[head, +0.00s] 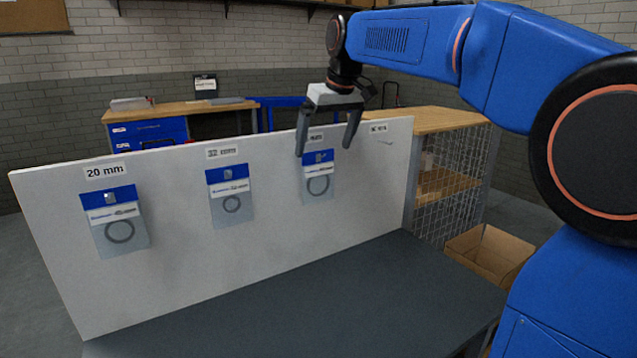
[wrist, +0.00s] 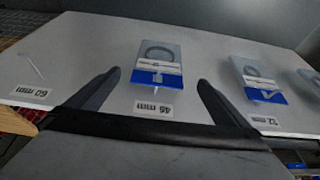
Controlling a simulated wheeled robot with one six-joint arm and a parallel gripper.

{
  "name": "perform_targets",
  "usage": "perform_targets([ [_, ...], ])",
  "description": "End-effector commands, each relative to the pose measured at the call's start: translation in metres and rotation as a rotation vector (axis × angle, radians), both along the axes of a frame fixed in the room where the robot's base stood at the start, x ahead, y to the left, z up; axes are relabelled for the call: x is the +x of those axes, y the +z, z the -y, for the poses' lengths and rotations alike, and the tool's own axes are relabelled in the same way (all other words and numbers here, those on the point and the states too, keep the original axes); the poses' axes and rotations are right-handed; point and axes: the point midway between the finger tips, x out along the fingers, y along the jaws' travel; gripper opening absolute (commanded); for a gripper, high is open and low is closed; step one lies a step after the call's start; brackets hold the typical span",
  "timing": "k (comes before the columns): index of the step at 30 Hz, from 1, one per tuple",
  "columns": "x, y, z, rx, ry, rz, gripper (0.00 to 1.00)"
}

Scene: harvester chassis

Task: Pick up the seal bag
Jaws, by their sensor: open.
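Three seal bags hang on an upright white board (head: 270,235). Each is clear with a blue header and a dark ring inside. One hangs under the 20 mm label (head: 116,222), one under the 32 mm label (head: 231,195), and a third bag (head: 319,180) under a label that looks like 45 mm in the wrist view. My gripper (head: 324,148) is open and empty at the third bag's header, one finger to each side of it. In the wrist view that bag (wrist: 158,60) shows upside down between the fingertips (wrist: 158,78); I cannot tell the remaining distance.
A bare peg (wrist: 30,66) sits at the 60 mm label (wrist: 30,92). A dark tabletop (head: 340,300) in front of the board is clear. A wire-sided wooden bench (head: 450,175) and an open cardboard box (head: 490,255) stand to the right.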

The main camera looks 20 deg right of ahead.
Motion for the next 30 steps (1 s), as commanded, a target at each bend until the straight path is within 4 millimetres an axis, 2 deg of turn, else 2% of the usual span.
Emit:
perform_targets([
  [3, 0.006, -0.017, -0.002, -0.001, 0.000, -0.002, 1.00],
  [14, 0.016, -0.035, -0.004, 0.000, 0.000, -0.001, 1.00],
  [24, 0.036, -0.071, -0.008, 0.000, 0.000, -0.001, 1.00],
  [30, 0.037, -0.073, -0.008, 0.000, 0.000, 0.001, 1.00],
])
